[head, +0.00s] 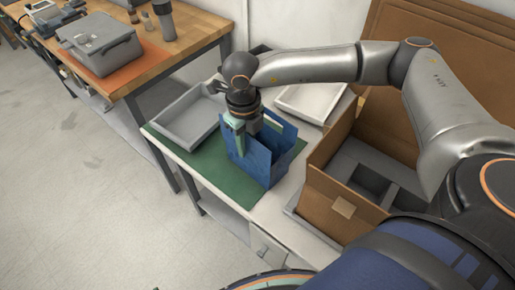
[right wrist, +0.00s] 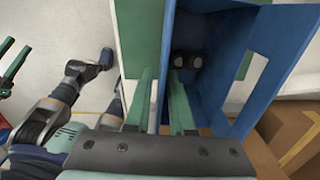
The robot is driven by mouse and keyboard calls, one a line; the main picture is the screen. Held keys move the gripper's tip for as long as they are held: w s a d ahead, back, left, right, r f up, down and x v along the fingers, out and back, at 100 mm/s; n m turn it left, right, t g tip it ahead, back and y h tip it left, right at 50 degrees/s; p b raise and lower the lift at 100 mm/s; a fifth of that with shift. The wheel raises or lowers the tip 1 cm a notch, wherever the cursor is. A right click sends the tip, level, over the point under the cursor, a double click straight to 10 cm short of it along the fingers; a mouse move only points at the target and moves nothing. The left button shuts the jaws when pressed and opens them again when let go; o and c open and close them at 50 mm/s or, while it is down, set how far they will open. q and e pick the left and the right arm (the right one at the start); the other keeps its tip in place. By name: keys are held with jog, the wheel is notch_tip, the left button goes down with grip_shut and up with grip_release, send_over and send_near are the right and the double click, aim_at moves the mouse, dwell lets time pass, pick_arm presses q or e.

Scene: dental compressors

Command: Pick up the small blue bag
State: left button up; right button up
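The small blue bag (head: 262,158), open at the top and box-like, stands upright on a green mat (head: 218,170) on the white bench. My right gripper (head: 240,138) reaches down at the bag's left upper edge. In the right wrist view, its two green fingers (right wrist: 162,95) straddle a blue side wall of the bag (right wrist: 213,65), one finger outside and one inside. Whether they press on the wall cannot be told. Dark round objects (right wrist: 186,62) show inside the bag. My left gripper (right wrist: 12,62) shows only at the left edge of the right wrist view, fingers apart and apparently empty.
A grey tray (head: 187,121) lies behind the mat at left, and a white tray (head: 310,100) behind the bag. An open cardboard box (head: 335,200) with grey dividers stands close on the right. A wooden table (head: 135,72) with a grey case (head: 100,45) is at upper left.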

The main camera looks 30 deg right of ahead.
grip_shut()
dwell(1.0)
